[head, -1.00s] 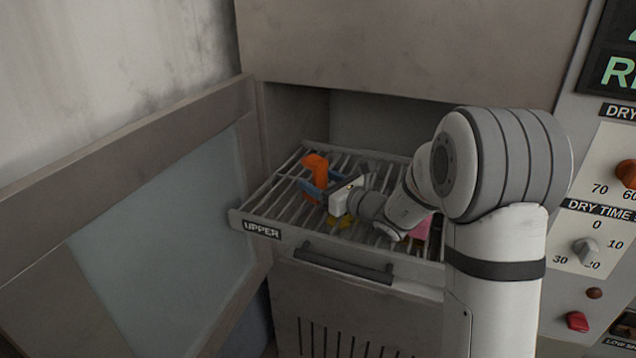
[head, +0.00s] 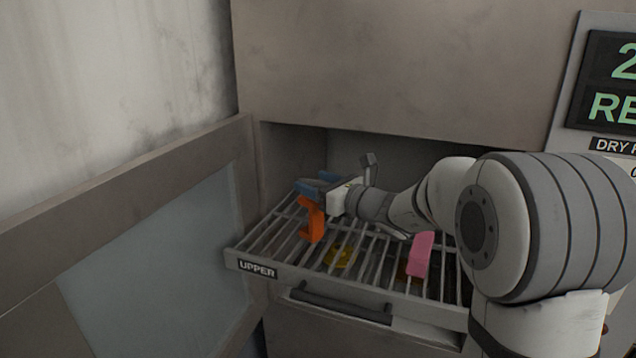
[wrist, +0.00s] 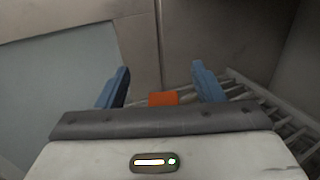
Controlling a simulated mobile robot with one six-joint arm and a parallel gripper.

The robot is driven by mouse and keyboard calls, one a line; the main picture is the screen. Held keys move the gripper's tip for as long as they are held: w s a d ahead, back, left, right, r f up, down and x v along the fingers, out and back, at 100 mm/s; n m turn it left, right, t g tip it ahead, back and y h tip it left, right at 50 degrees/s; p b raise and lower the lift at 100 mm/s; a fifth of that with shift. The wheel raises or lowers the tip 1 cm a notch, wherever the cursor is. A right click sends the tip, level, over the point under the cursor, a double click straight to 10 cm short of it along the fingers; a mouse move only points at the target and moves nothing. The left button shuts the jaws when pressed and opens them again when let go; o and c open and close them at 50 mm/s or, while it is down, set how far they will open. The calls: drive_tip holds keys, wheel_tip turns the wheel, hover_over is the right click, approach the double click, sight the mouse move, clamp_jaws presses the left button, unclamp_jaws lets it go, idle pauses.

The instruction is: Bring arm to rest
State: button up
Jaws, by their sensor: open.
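My gripper (head: 312,186) is over the far left part of the pulled-out wire rack in the head view, with its blue fingers pointing left. Its fingers (wrist: 158,86) stand wide apart in the wrist view with nothing held between them. An orange piece (head: 312,220) stands on the rack just in front of the gripper. Its orange top also shows in the wrist view (wrist: 163,98), beyond the gripper body and apart from the fingers. My arm reaches in from the right, bent low over the rack.
The rack labelled UPPER (head: 257,268) sticks out of the cabinet. A pink piece (head: 420,254) stands on it at right; a yellow piece (head: 340,256) shows among the bars. An open glass-panelled door (head: 150,250) stands at left. A control panel (head: 590,90) is at right.

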drive_tip(key=s+f+n+g+h, duration=0.1)
drive_tip(key=s+f+n+g, duration=0.1)
drive_tip(key=s+n, duration=0.3)
drive_tip(key=s+d+f+n+g+h, duration=0.1)
drive_tip(key=s+f+n+g, duration=0.1)
drive_tip(key=s, duration=0.6)
drive_tip(key=s+f+n+g+h, duration=0.1)
drive_tip(key=s+f+n+g, duration=0.1)
drive_tip(key=s+n, duration=0.5)
drive_tip(key=shift+d+f+n+g+h, duration=0.2)
drive_tip(key=shift+f+n+g+h, duration=0.15)
drive_tip(key=shift+g, duration=0.55)
drive_tip(key=s+d+f+n+h, duration=0.3)
drive_tip(key=s+d+n+h, duration=0.2)
drive_tip(key=s+d+n, duration=0.1)
drive_tip(key=s+d+f+n+g+h, duration=0.1)
drive_tip(key=s+d+f+n+h, duration=0.2)
drive_tip(key=s+d, duration=0.5)
drive_tip(key=d+n+h, duration=0.1)
drive_tip(key=n, duration=0.1)
drive_tip(key=shift+s+d+f+n+h, duration=0.2)
drive_tip(key=shift+s+f+n+h, duration=0.05)
drive_tip(key=shift+f+n+h, duration=0.15)
